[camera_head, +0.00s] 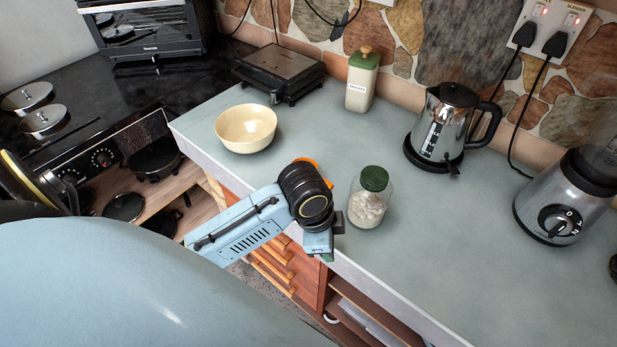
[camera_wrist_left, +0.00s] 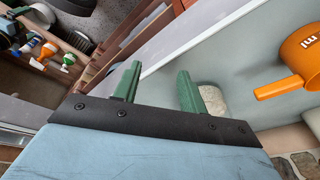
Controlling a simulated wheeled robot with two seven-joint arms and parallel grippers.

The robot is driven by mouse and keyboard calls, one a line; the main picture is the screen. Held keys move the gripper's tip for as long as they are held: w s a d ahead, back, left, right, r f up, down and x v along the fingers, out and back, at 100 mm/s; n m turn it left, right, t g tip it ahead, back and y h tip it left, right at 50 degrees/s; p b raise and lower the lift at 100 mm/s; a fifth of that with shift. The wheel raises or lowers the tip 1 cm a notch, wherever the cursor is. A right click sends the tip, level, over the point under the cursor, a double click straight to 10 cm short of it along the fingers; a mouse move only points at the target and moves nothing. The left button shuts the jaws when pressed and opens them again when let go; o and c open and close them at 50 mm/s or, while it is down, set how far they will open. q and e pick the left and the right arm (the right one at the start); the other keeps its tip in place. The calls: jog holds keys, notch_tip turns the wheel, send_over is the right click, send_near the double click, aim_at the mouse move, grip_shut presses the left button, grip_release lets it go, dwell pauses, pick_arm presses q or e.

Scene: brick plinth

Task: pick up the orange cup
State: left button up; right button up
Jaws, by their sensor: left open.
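The orange cup (camera_wrist_left: 303,58) shows at the right edge of the left wrist view, partly cut off, with its handle pointing left. In the head view only an orange sliver of it (camera_head: 309,162) shows; my left wrist hides the rest. My left gripper (camera_head: 326,250) is over the counter's front edge. In the left wrist view its two green fingers (camera_wrist_left: 157,77) are apart with nothing between them, and the cup is off to their right. My right gripper is in neither view.
A green-lidded glass jar (camera_head: 368,201) stands just right of my left wrist. A cream bowl (camera_head: 245,128), a canister (camera_head: 361,82), a kettle (camera_head: 440,125) and a blender (camera_head: 563,195) stand on the grey counter (camera_head: 430,240). The counter's front right is clear.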

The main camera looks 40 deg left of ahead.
pick_arm(q)
jog(key=w+a+r+m+g+y, duration=0.2)
jog(key=w+a+r+m, duration=0.5)
jog(key=w+a+r, duration=0.55)
jog(key=shift+m, duration=0.3)
jog(key=f, duration=0.5)
jog(key=w+f, duration=0.1)
jog(key=f, duration=0.2)
jog(key=shift+d+f, duration=0.15)
jog(key=shift+d, duration=0.1)
jog(key=f, duration=0.5)
jog(key=shift+s+d+f, duration=0.1)
jog(key=shift+d, duration=0.1)
grip_shut()
